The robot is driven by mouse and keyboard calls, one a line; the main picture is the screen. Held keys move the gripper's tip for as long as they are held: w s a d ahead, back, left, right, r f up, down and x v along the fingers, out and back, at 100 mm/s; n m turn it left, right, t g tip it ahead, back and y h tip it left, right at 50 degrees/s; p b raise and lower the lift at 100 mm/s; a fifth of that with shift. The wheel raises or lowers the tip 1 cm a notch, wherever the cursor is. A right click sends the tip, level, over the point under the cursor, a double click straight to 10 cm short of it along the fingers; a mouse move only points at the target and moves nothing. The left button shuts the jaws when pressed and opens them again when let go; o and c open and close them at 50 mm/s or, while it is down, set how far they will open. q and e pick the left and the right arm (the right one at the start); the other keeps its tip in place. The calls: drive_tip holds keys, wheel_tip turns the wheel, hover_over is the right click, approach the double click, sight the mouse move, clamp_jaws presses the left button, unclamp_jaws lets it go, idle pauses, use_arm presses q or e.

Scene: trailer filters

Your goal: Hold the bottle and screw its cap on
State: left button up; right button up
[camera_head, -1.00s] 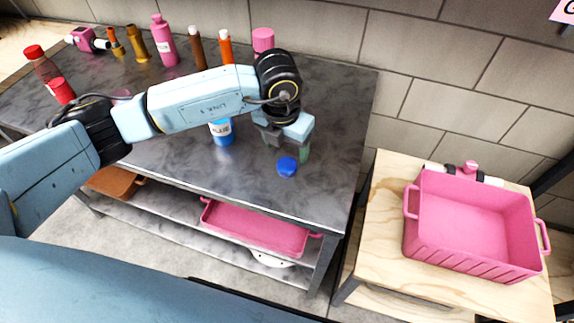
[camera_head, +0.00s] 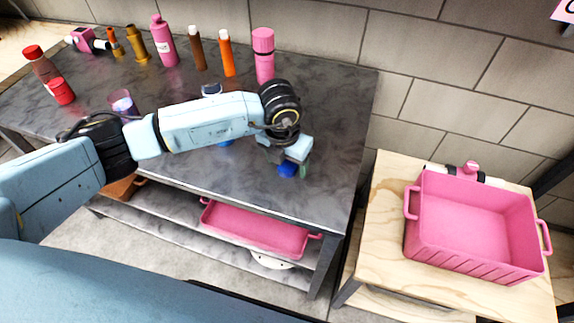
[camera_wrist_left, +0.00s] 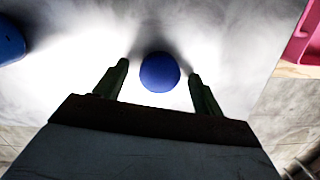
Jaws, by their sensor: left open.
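The blue cap (camera_head: 287,171) lies on the dark tabletop near its front right edge. My left gripper (camera_head: 290,164) points down over it, open. In the left wrist view the cap (camera_wrist_left: 160,72) sits between the two spread fingers, with a gap on each side. The blue bottle (camera_head: 225,143) stands on the table to the left of the cap, mostly hidden behind my left arm; its top shows above the arm. A blue shape at the left edge of the left wrist view (camera_wrist_left: 10,42) looks like part of it. My right gripper is not in view.
Several bottles, among them a pink one (camera_head: 263,58) and an orange one (camera_head: 226,55), line the table's back. A clear cup (camera_head: 122,103) and red-capped bottles stand left. A pink crate (camera_head: 411,230) sits on a wooden table at right. The tabletop right of my gripper is clear.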

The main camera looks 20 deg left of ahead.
sight(287, 165)
use_arm(q)
drive_tip(key=c, duration=1)
drive_tip(key=shift+r, duration=0.1)
drive_tip(key=shift+c, duration=0.2)
wheel_tip(287, 165, up, 10)
drive_tip(key=shift+p, duration=0.45)
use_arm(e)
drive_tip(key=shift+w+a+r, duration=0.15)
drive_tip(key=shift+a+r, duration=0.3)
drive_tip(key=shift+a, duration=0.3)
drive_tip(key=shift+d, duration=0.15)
